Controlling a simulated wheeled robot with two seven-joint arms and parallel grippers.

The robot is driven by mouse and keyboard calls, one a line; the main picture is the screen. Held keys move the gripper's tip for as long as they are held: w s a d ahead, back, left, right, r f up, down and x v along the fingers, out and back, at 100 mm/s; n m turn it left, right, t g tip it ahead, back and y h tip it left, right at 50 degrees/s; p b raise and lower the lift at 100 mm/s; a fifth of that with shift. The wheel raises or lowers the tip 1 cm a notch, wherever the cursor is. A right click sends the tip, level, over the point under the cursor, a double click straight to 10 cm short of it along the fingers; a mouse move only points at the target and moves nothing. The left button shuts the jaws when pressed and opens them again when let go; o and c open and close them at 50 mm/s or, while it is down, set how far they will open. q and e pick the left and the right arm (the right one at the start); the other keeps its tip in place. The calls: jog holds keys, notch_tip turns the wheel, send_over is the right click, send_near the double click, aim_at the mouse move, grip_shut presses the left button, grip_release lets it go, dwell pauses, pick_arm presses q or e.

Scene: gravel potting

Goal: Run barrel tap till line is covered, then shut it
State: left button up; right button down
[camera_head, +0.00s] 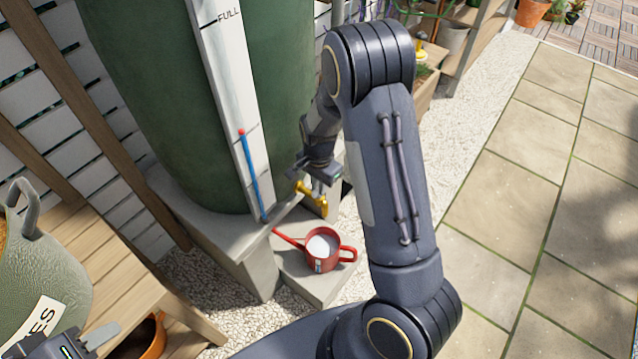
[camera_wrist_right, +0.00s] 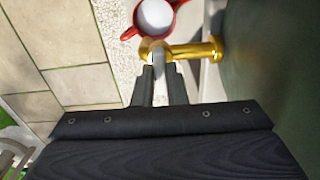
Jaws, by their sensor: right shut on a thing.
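A green rain barrel (camera_head: 150,90) stands on a stone block, with a brass tap (camera_head: 312,195) low on its right side. The tap also shows in the right wrist view (camera_wrist_right: 195,52). My right gripper (camera_head: 320,180) is shut on the tap's handle; its fingertips also show in the wrist view (camera_wrist_right: 158,68). A red watering can (camera_head: 325,262) stands upright below the tap and shows a pale round surface inside; it also shows in the wrist view (camera_wrist_right: 129,33). I cannot make out a line in it or a water stream. My left gripper (camera_head: 85,345) is partly cut off at bottom left.
A white gauge board (camera_head: 220,65) marked FULL, with a blue tube (camera_head: 252,175) topped in red, runs down the barrel. A wooden bench (camera_head: 125,270) holds a grey-green bag (camera_head: 45,270). An orange pot (camera_head: 150,340) sits below. Paving (camera_head: 500,220) at right is clear.

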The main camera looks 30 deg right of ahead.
jog(key=c, duration=1.5)
grip_release()
jog(key=shift+o, duration=0.2)
notch_tip(320, 180, up, 7)
jog(key=shift+f+p, duration=0.15)
jog(key=shift+p, duration=0.65)
jog(key=shift+r, duration=0.6)
